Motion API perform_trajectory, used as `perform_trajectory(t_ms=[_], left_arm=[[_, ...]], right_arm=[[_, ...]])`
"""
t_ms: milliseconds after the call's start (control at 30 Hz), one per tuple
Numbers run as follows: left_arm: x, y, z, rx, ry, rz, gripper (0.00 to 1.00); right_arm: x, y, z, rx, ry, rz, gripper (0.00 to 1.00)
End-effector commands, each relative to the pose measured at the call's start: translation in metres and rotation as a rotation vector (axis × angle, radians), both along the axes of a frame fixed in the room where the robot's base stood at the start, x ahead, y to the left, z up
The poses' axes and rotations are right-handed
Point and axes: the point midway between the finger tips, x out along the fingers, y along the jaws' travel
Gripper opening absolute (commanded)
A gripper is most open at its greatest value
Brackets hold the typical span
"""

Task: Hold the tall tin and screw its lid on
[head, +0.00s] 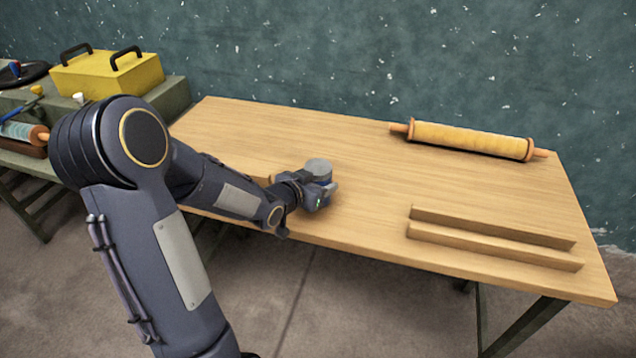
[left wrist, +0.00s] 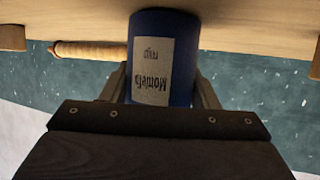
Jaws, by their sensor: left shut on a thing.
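The tall tin (left wrist: 180,60) is blue with a pale printed label, and it fills the middle of the left wrist view, which shows it upside down. In the head view its round grey top (head: 318,167) shows above my left gripper (head: 318,194). I cannot tell whether that grey top is a lid. My left gripper is shut on the tin, with one finger on each side of it. The tin stands upright on the table near its front edge. No separate lid shows. My right gripper is not in view.
The wooden table (head: 370,215) is mostly clear. Two wooden rails (head: 490,238) lie at the front right. A yellow box (head: 108,74) with black handles stands on a bench to the left.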

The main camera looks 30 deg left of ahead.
Motion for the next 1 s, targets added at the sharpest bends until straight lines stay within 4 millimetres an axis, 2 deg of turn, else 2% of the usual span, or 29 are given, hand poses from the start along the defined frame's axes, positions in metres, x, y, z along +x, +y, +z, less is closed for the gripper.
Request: perform_trajectory(t_ms=[200, 233, 367, 767, 1000], left_arm=[[0.000, 0.000, -0.004, 0.001, -0.003, 0.000, 0.00], [0.000, 0.000, -0.003, 0.000, 0.000, 0.000, 0.59], [0.000, 0.000, -0.003, 0.000, 0.000, 0.000, 0.76], [-0.002, 0.000, 0.003, 0.000, 0.000, 0.001, 0.77], [-0.045, 0.005, 0.022, 0.003, -0.002, 0.004, 0.77]], right_arm=[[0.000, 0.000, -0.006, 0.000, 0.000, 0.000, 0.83], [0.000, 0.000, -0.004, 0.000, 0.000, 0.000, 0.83], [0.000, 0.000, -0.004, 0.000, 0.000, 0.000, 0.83], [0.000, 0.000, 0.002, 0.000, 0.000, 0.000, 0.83], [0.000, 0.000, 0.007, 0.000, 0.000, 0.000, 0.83]])
